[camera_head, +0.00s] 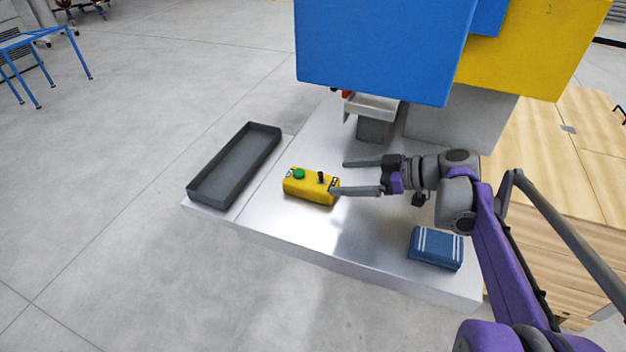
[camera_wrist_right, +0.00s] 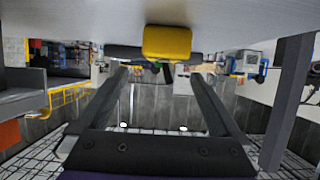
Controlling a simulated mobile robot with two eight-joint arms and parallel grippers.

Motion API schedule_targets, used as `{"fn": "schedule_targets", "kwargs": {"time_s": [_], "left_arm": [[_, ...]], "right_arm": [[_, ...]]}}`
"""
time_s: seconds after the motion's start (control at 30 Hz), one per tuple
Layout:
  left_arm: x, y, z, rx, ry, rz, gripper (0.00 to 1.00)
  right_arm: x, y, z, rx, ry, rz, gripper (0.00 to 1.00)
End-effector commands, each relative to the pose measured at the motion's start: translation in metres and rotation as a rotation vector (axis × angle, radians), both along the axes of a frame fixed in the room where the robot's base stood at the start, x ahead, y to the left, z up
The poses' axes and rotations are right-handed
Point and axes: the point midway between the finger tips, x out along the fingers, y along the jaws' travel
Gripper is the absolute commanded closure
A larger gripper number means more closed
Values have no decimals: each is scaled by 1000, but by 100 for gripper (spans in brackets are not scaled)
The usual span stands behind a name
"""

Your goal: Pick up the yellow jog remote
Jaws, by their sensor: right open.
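The yellow jog remote (camera_head: 311,187) lies on the metal table (camera_head: 300,238), with a green button and a black knob on its top. My right gripper (camera_head: 338,178) comes in from the right with its fingers spread. One fingertip is close to the right end of the remote; I cannot tell whether they touch. In the right wrist view the remote (camera_wrist_right: 167,43) shows ahead, beyond the two open fingers (camera_wrist_right: 160,72), with nothing between them. My left gripper is not in view.
A dark grey tray (camera_head: 237,165) stands at the table's left end. A blue box with white stripes (camera_head: 436,248) lies at the front right. Blue and yellow machine housings (camera_head: 385,50) overhang the back of the table. Wooden crates (camera_head: 560,150) stand at the right.

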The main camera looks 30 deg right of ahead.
Motion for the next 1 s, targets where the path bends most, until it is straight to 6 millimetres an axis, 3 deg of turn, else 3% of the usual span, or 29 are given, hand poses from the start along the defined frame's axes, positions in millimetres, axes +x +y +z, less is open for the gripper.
{"fn": "schedule_targets", "kwargs": {"time_s": [0.6, 0.97, 1.0], "left_arm": [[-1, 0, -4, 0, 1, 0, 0], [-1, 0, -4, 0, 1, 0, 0], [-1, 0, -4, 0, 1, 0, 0]], "right_arm": [[52, 51, -30, 0, 0, 4, 0], [60, 57, -34, 0, 0, 1, 0], [60, 57, -34, 0, 0, 1, 5]]}}
